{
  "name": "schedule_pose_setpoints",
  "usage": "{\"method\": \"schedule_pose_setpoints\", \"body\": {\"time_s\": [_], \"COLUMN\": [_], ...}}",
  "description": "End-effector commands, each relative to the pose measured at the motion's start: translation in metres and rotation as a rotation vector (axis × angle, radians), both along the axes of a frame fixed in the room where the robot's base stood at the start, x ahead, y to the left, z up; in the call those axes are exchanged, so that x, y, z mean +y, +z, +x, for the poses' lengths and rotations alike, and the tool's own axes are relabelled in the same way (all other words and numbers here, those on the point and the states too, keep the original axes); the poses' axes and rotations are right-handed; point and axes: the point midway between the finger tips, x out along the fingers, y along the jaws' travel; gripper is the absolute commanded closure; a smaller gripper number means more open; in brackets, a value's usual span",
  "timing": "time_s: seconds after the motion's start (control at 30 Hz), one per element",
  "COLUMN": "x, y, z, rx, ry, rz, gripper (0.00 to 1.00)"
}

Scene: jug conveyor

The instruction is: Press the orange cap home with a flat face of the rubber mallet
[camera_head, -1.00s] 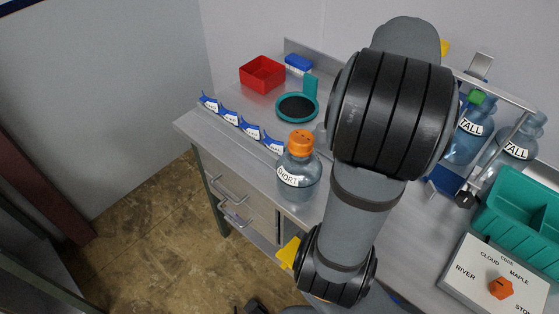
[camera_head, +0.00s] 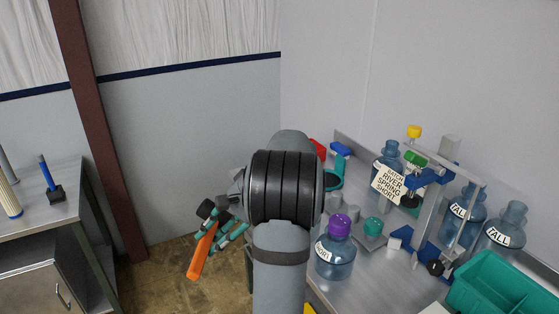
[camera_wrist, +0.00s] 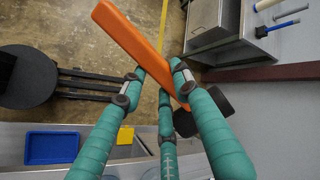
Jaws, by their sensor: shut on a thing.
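My gripper (camera_head: 228,226) is at the left of my arm in the head view, out over the floor beside the bench. Its teal fingers (camera_wrist: 168,95) are shut on the rubber mallet. The mallet's orange handle (camera_head: 200,257) hangs down to the left, with its black head (camera_head: 207,208) at the upper end. In the wrist view the handle (camera_wrist: 128,36) runs to the upper left and the dark head (camera_wrist: 212,106) is partly behind the fingers. The orange cap is not visible now; my arm covers part of the bench.
A purple-capped SHORT jug (camera_head: 336,256) stands on the bench right of my arm. Tall jugs (camera_head: 463,215), a metal stand (camera_head: 430,215) and a teal bin (camera_head: 495,285) are farther right. Another table (camera_head: 45,215) stands at the left. Open floor (camera_head: 165,265) lies between.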

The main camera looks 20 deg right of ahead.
Motion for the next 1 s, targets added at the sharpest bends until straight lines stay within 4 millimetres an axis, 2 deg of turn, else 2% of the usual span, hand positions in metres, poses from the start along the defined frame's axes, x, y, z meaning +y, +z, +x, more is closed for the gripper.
{"method": "schedule_pose_setpoints", "body": {"time_s": [0.03, 0.17, 0.27, 0.4, 0.5, 0.6, 0.7, 0.83, 1.0], "x": [-0.008, -0.032, -0.067, -0.132, -0.174, -0.207, -0.228, -0.240, -0.241], "y": [0.008, 0.028, 0.042, 0.055, 0.059, 0.060, 0.060, 0.061, 0.061], "z": [0.021, 0.074, 0.112, 0.154, 0.169, 0.177, 0.180, 0.181, 0.181], "rx": [-0.036, -0.165, -0.291, -0.476, -0.582, -0.660, -0.707, -0.735, -0.739], "ry": [-0.073, -0.264, -0.426, -0.647, -0.767, -0.851, -0.902, -0.931, -0.934], "rz": [0.079, 0.275, 0.397, 0.504, 0.534, 0.543, 0.545, 0.544, 0.544], "gripper": [1.00, 1.00, 1.00, 1.00, 1.00, 1.00, 1.00, 1.00, 1.00]}}
